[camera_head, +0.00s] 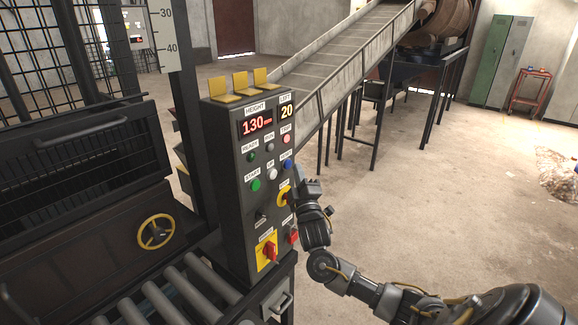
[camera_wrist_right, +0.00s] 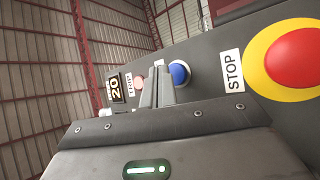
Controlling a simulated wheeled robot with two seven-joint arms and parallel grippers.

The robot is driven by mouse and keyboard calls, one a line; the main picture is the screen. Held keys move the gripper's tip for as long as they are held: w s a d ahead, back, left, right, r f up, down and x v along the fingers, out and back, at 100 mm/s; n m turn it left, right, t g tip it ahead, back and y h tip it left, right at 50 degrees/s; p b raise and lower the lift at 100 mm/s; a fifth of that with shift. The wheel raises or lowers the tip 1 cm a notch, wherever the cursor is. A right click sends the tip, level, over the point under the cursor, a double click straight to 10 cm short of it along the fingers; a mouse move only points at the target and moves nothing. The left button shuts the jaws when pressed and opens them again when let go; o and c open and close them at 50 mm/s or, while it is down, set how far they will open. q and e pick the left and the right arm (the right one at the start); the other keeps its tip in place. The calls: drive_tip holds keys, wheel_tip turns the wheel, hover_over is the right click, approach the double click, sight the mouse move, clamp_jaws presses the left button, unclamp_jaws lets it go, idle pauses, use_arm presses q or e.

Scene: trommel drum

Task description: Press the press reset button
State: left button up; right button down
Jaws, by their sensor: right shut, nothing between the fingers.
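The control panel (camera_head: 240,190) is a dark upright box with buttons and displays. A small blue button (camera_head: 288,164) sits on its right side, under a label too small to read; it also shows in the right wrist view (camera_wrist_right: 180,73). My right gripper (camera_head: 299,179) is shut and empty, just in front of the panel, below and right of the blue button. In the right wrist view my fingertips (camera_wrist_right: 157,80) point up the panel beside the blue button and overlap its left edge; I cannot tell whether they touch. My left gripper is not in view.
The red STOP button on its yellow ring (camera_wrist_right: 297,58) is close to the right gripper. A green START button (camera_head: 256,184), a white button (camera_head: 272,173) and a red-yellow switch (camera_head: 268,251) share the panel. Rollers (camera_head: 185,285) lie lower left. Floor to the right is open.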

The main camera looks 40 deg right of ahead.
drive_tip(key=shift+w, duration=0.15)
drive_tip(key=shift+w+a, duration=0.1)
drive_tip(key=shift+w, duration=0.2)
drive_tip(key=shift+w+a, duration=0.15)
drive_tip(key=shift+w, duration=0.25)
idle(0.8)
drive_tip(key=shift+s, duration=0.15)
drive_tip(key=shift+s+d+p, duration=0.25)
drive_tip(key=shift+s+p, duration=0.35)
drive_tip(key=shift+s, duration=0.1)
drive_tip(key=s+p, duration=0.1)
drive_tip(key=s+d, duration=0.1)
drive_tip(key=s, duration=0.1)
drive_tip(key=s+p, duration=0.1)
drive_tip(key=shift+s+d+p, duration=0.25)
drive_tip(key=shift+s+p, duration=0.1)
drive_tip(key=shift+s, duration=0.05)
